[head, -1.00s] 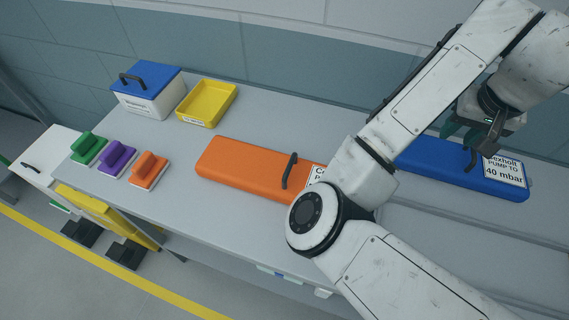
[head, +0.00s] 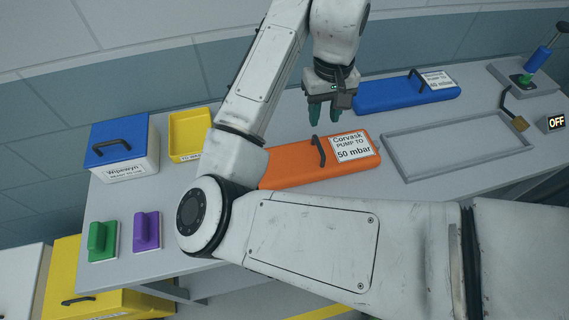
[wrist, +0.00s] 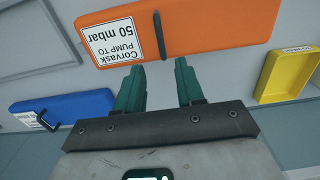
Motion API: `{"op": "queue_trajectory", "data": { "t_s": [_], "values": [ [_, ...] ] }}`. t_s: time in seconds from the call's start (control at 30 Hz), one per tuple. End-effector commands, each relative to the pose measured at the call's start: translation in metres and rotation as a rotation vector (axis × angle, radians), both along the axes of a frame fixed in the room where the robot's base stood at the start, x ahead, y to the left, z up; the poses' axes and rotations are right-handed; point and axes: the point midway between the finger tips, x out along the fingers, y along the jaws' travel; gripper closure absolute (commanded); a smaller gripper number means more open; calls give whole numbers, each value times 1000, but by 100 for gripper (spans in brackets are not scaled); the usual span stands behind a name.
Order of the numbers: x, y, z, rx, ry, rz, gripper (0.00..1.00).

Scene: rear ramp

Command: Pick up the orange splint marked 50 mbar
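The orange splint (head: 290,163) lies flat on the grey table, with a black handle (head: 319,150) and a white label reading "Corvask PUMP TO 50 mbar" (head: 352,147). My arm hides its left end in the head view. In the wrist view the orange splint (wrist: 205,25) runs across the top, its black handle (wrist: 159,36) standing between the lines of my fingertips but beyond them. My gripper (head: 324,112) is open and empty, with teal fingers pointing down near the back edge of the splint. It also shows in the wrist view (wrist: 158,75), fingers apart.
A blue splint (head: 395,95) lies behind to the right. A yellow tray (head: 188,130), a blue-lidded box (head: 125,168), and green (head: 103,240) and purple (head: 147,230) blocks are at the left.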

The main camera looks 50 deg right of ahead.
Motion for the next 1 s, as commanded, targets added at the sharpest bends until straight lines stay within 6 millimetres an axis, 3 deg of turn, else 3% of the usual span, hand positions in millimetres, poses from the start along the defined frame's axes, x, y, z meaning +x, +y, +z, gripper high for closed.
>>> {"op": "queue_trajectory", "data": {
  "t_s": [0.3,0.57,0.83,1.0],
  "values": [
    [-1,1,-42,1,5,3,62],
    [-1,1,-60,2,3,2,62],
    [-4,3,-96,2,5,1,62],
    [-4,3,-108,1,2,1,62]
  ]
}}
